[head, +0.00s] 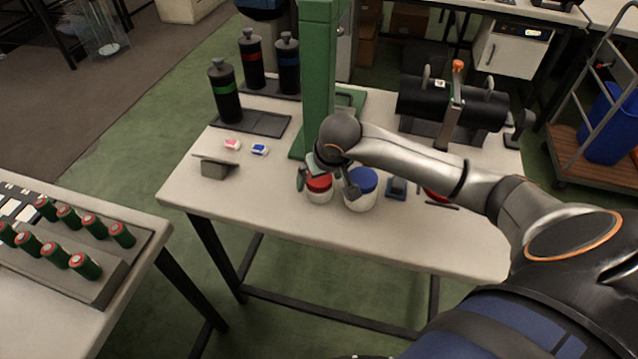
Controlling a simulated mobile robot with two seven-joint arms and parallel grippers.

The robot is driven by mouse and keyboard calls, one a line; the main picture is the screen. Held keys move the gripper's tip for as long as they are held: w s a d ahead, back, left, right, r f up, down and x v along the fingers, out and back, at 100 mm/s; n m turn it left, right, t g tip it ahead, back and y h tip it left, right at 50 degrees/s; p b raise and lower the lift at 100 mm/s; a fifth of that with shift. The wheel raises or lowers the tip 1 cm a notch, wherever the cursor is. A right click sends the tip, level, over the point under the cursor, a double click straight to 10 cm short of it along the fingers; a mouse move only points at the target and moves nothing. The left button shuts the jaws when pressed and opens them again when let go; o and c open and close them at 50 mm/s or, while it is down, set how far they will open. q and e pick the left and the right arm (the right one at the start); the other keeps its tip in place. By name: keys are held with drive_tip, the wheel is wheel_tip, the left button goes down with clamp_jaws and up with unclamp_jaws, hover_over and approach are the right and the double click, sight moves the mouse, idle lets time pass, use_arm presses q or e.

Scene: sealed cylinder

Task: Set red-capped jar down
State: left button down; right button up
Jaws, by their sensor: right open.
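A white jar with a red cap (318,184) stands upright on the light table (255,195), near its front middle. My right gripper (327,187) is at the jar from above, with its jaws open and a finger to each side of the cap. I cannot tell whether the fingers touch the jar. A white jar with a blue cap (362,185) stands just right of it, close to the right finger. My left gripper is not in view.
A green column (317,75) stands behind the gripper. Black bottles (224,92) stand at the back left, with small red and blue pieces (259,150) in front. A black cylinder (455,103) lies at the back right.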

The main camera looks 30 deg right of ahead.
drive_tip(key=shift+w+f, duration=0.2)
drive_tip(key=shift+f, duration=0.25)
drive_tip(key=shift+r, duration=0.15)
drive_tip(key=c, duration=1.5)
